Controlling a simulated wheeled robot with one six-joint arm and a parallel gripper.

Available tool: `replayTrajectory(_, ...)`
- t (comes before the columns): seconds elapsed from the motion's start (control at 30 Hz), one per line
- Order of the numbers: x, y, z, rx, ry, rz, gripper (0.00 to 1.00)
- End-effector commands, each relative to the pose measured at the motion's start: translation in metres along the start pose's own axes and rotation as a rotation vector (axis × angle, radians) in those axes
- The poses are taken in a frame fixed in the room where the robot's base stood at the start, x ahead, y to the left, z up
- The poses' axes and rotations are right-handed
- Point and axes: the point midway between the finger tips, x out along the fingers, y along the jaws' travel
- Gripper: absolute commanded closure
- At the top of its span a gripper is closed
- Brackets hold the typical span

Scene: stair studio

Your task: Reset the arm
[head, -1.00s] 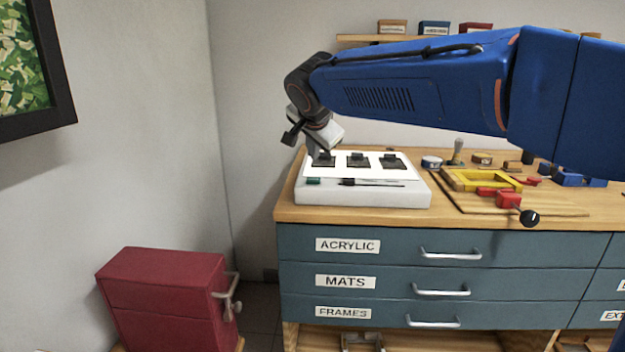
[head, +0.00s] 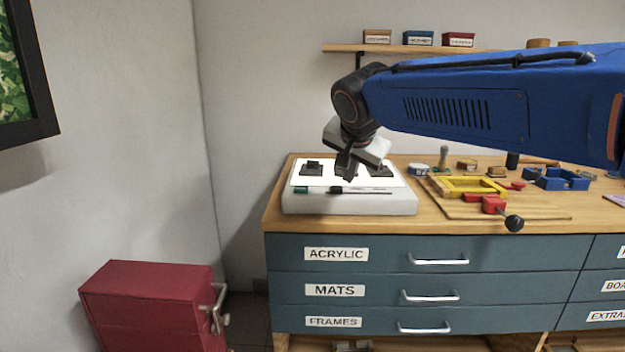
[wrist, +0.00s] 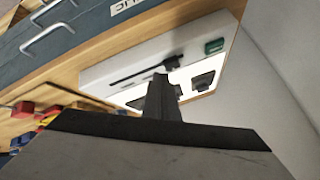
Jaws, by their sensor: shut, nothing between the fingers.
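My blue arm reaches in from the right in the head view. My gripper (head: 346,172) points down above the white lit box (head: 350,204) on the workbench. Its fingers are together with nothing between them. In the wrist view my gripper (wrist: 163,90) shows as dark fingers in front of the box. Black pieces (head: 312,169) sit on the box's bright top. The gripper partly hides the middle one.
The wooden workbench (head: 450,224) has labelled drawers. Right of the box are a yellow frame (head: 464,184), a red clamp (head: 492,204) and blue parts (head: 561,179). A shelf (head: 340,47) with small boxes hangs behind. A red cabinet (head: 150,300) stands lower left.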

Motion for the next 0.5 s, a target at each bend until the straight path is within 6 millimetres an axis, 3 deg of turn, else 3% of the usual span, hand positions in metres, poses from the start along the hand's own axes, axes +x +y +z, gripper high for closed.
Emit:
replayTrajectory(0.03,-0.004,0.028,0.002,-0.023,-0.009,0.017,1.00)
replayTrajectory(0.1,-0.009,0.064,0.008,-0.068,-0.027,0.037,1.00)
replayTrajectory(0.27,-0.017,0.140,0.031,-0.167,-0.073,0.074,1.00)
replayTrajectory(0.5,-0.029,0.244,0.084,-0.311,-0.148,0.103,1.00)
